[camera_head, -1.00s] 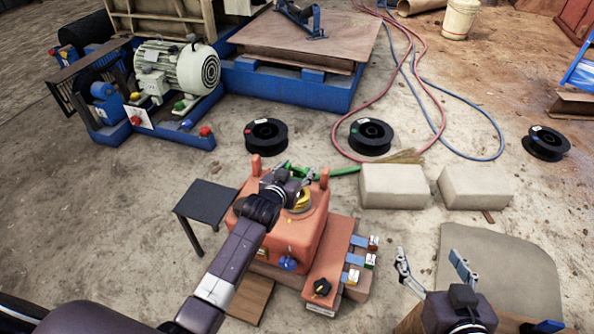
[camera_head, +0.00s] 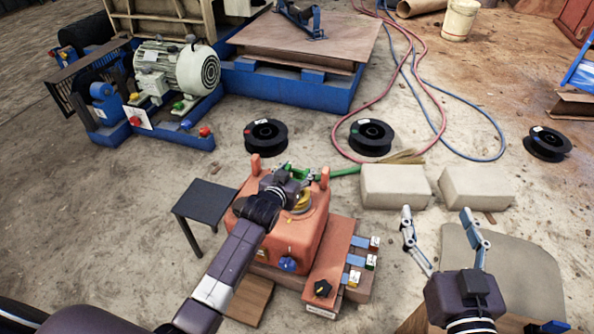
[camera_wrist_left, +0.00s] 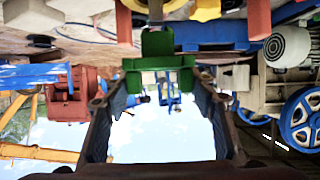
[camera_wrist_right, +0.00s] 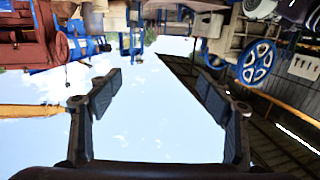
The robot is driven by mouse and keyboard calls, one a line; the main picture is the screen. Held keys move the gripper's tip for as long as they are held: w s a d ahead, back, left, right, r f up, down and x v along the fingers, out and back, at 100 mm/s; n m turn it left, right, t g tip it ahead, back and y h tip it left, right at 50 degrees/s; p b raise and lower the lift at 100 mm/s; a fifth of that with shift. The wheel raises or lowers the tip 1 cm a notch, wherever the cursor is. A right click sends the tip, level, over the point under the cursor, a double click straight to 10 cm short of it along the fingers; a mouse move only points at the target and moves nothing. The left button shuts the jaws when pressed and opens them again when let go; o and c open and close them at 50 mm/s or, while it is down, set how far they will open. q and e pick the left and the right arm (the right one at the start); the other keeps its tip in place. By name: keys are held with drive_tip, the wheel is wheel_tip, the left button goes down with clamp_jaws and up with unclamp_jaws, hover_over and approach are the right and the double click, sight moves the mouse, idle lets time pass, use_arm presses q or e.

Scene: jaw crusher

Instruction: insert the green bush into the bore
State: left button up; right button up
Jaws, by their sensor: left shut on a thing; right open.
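The green bush (camera_wrist_left: 160,72), a stepped part, is held between the fingers of my left gripper (camera_wrist_left: 160,98) in the left wrist view. In the head view my left gripper (camera_head: 303,175) is over the orange housing (camera_head: 318,215), near its top back edge, and partly hides it. A yellow ring (camera_head: 301,203) sits on the housing top beside the gripper, and its edge shows at the top of the left wrist view (camera_wrist_left: 195,10). The bore opening itself cannot be made out. My right gripper (camera_head: 443,228) is open and empty, right of the housing.
A dark side table (camera_head: 206,202) stands left of the housing. Two pale blocks (camera_head: 395,187) (camera_head: 476,188) lie behind right. Black spools (camera_head: 266,137) (camera_head: 371,136) and a green-handled broom (camera_head: 346,171) lie behind. Orange posts (camera_head: 255,163) rise from the housing.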

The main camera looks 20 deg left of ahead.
drive_tip(key=shift+f, duration=0.15)
use_arm(q)
drive_tip(key=shift+p, duration=0.35)
use_arm(e)
drive_tip(key=shift+s+d+f+g, duration=0.15)
drive_tip(key=shift+f+g, duration=0.2)
drive_tip(key=shift+f, duration=0.2)
drive_tip(key=shift+s+d+f+g, duration=0.1)
drive_tip(key=shift+f+g, duration=0.2)
drive_tip(key=shift+f, duration=0.3)
drive_tip(key=shift+s+d+f+g, duration=0.15)
drive_tip(key=shift+f+g, duration=0.2)
drive_tip(key=shift+f, duration=0.2)
use_arm(q)
drive_tip(key=shift+f, duration=0.1)
use_arm(e)
drive_tip(key=shift+r, duration=0.2)
use_arm(q)
drive_tip(key=shift+f+b, duration=0.35)
drive_tip(key=shift+f, duration=0.15)
use_arm(e)
drive_tip(key=shift+w+a+r+t, duration=0.15)
drive_tip(key=shift+r+t, duration=0.2)
drive_tip(key=shift+r, duration=0.2)
drive_tip(key=shift+w+a+r+t, duration=0.1)
drive_tip(key=shift+r+t, duration=0.2)
drive_tip(key=shift+r, duration=0.2)
drive_tip(key=shift+w+a+r+t, duration=0.15)
drive_tip(key=shift+r+t, duration=0.2)
drive_tip(key=shift+r, duration=0.2)
